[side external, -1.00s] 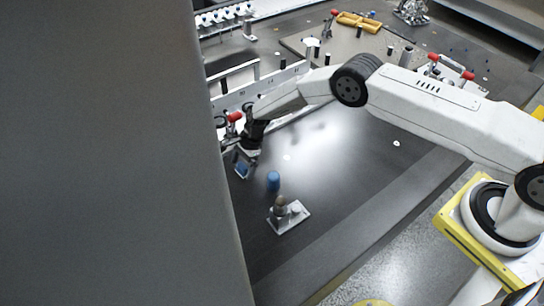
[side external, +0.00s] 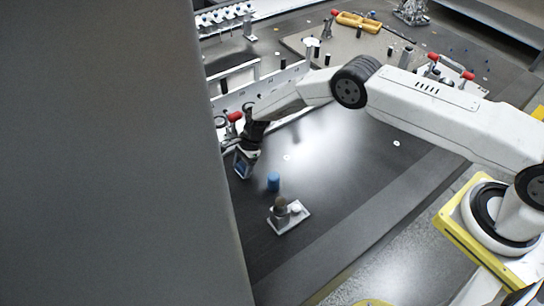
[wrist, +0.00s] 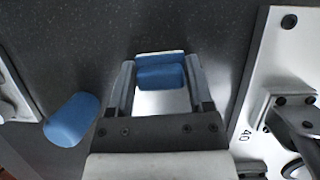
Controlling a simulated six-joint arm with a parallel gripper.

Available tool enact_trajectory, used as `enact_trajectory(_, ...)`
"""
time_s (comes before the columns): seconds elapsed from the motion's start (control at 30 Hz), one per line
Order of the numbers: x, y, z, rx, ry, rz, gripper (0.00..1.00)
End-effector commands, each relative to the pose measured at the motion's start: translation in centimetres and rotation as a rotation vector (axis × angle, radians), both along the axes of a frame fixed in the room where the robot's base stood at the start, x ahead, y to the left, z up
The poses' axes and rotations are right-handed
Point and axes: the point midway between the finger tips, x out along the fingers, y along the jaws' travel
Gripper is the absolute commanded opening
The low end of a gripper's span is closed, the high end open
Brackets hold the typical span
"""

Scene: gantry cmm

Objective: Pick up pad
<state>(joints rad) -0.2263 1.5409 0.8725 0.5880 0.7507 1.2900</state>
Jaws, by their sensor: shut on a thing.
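The pad (wrist: 162,72) is a small blue block with a white edge, between my gripper's two fingers in the wrist view. My gripper (wrist: 160,85) is shut on it, with a finger on each side. In the side view my gripper (side external: 244,166) points down near the edge of the large grey panel, and a bit of the blue pad (side external: 242,171) shows between the fingers. I cannot tell whether the pad touches the dark table.
A blue cylinder (side external: 273,181) stands on the table to the right of my gripper; it is at left in the wrist view (wrist: 71,119). A metal plate with a post (side external: 288,217) is nearer. A grey panel (side external: 110,150) blocks the left. Open table lies right.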

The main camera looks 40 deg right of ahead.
Motion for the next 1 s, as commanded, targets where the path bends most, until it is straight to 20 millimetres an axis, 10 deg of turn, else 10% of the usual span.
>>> enact_trajectory(1.0,-1.9,-0.6,5.5,-0.001,0.002,0.0,0.11)
